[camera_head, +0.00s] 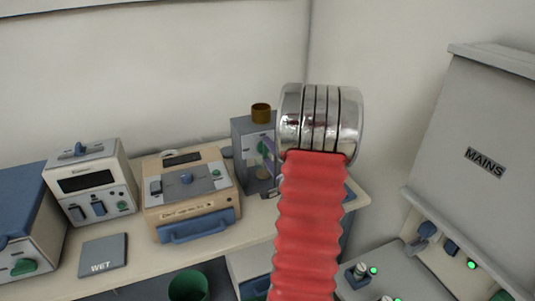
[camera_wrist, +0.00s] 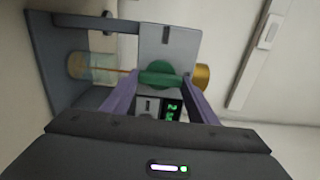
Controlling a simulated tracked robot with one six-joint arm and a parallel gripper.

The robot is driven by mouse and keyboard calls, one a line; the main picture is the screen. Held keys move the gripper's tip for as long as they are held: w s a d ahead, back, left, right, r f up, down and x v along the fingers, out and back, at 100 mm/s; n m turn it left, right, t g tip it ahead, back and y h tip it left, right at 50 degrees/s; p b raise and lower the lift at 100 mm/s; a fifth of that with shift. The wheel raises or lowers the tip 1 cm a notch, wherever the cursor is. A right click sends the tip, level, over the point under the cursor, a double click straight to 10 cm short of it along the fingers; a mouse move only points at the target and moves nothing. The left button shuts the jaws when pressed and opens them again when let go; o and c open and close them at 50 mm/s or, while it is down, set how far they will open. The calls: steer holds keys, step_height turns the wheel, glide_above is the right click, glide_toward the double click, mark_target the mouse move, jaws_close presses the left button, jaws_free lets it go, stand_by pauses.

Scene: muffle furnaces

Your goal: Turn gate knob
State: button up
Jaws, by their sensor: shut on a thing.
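The green knob (camera_wrist: 158,73) is on the front of a small grey device (camera_wrist: 180,45) in the wrist view. My gripper's (camera_wrist: 160,80) two purple fingers reach to either side of the knob and are shut on it. The fingers hide the knob's sides. In the head view the grey device (camera_head: 243,148) stands at the back right of the bench with a brown cylinder on top. There my gripper (camera_head: 268,147) shows only as a bit of purple beside the device, mostly hidden by my red arm.
A glass vessel (camera_wrist: 90,66) sits beside the knob within the device's frame. A green digit display (camera_wrist: 173,107) is near the fingers. A tan box (camera_head: 190,205) and a cream unit (camera_head: 90,185) stand left on the bench. A grey MAINS cabinet (camera_head: 485,130) is at right.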

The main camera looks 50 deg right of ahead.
steer(key=shift+f, duration=0.15)
steer(key=o, duration=1)
steer(key=shift+o, duration=0.2)
steer(key=shift+s, duration=0.1)
steer(key=v, duration=1.3)
steer(key=shift+s+a, duration=0.2)
